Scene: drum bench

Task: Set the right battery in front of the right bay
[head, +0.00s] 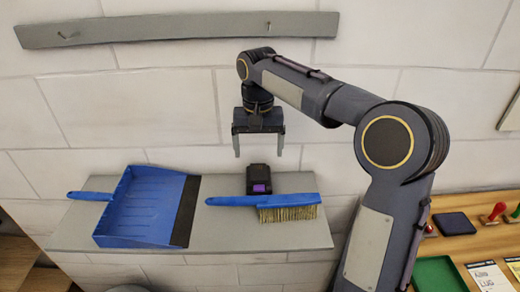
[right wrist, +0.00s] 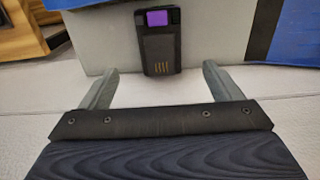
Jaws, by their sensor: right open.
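A black battery (head: 262,179) with a purple patch stands on the grey shelf (head: 215,238), behind the blue brush. It also shows in the right wrist view (right wrist: 158,50), ahead of and between my fingers, with gold contacts on its face. My right gripper (head: 258,153) is open and empty, pointing down just above the battery, apart from it. Its two fingers also show in the right wrist view (right wrist: 160,70). No bay can be made out. My left gripper is not in view.
A blue brush (head: 233,201) with pale bristles lies close in front of the battery. A blue dustpan (head: 145,205) lies on the shelf to the left. A bench at right holds a green tray (head: 438,274), a dark pad (head: 453,223) and red-handled stamps (head: 494,212).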

